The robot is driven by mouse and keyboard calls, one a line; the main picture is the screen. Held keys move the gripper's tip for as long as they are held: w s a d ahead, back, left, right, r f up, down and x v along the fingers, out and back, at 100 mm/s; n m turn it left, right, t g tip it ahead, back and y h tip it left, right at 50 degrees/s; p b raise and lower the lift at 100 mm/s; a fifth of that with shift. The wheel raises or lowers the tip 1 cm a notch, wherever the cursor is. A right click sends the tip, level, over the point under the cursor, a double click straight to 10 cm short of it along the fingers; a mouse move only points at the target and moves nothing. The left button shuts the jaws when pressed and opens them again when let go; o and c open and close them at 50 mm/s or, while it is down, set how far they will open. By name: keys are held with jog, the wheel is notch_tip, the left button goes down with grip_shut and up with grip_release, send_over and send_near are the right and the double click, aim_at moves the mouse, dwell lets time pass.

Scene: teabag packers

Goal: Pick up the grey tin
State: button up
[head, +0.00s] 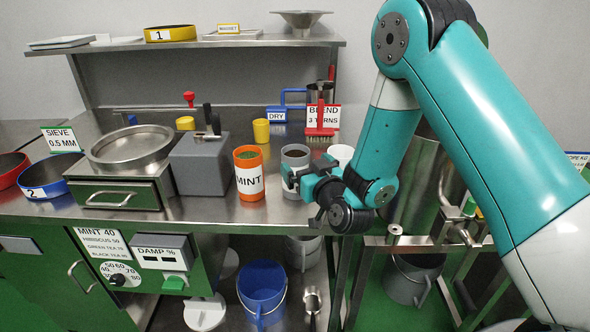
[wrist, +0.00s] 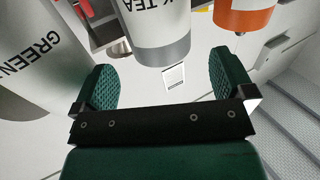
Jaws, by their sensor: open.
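The grey tin (head: 295,155) stands upright on the steel counter, between the orange MINT tin (head: 248,173) and a white tin (head: 341,153). My gripper (head: 293,179) is in front of the grey tin in the head view and hides its lower part. In the wrist view, my gripper (wrist: 163,78) is open, with its two green pads wide apart and nothing between them. The grey tin (wrist: 160,45), lettered "K TEA" upside down, lies just beyond the pads, roughly centred. I cannot tell whether anything touches it.
In the wrist view, the orange tin (wrist: 245,18) is close on the right and a tin lettered GREEN (wrist: 40,60) close on the left. A grey box (head: 200,163) stands left of the MINT tin. A red-handled brush (head: 322,120) is behind. A blue bucket (head: 262,290) sits below the counter.

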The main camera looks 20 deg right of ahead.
aim_at(302, 159)
jog(key=shift+w, duration=0.5)
jog(key=w+p, duration=0.2)
jog(key=p, duration=0.1)
jog(key=w+p, duration=0.1)
jog(key=p, duration=0.1)
jog(key=shift+w+a+r, duration=0.25)
jog(key=shift+r, duration=0.1)
jog(key=shift+w+a+f+p, duration=0.15)
jog(key=shift+w+p, duration=0.35)
jog(key=shift+p, duration=0.55)
jog(key=shift+w+f, duration=0.2)
jog(key=shift+f, duration=0.05)
jog(key=c, duration=1.2)
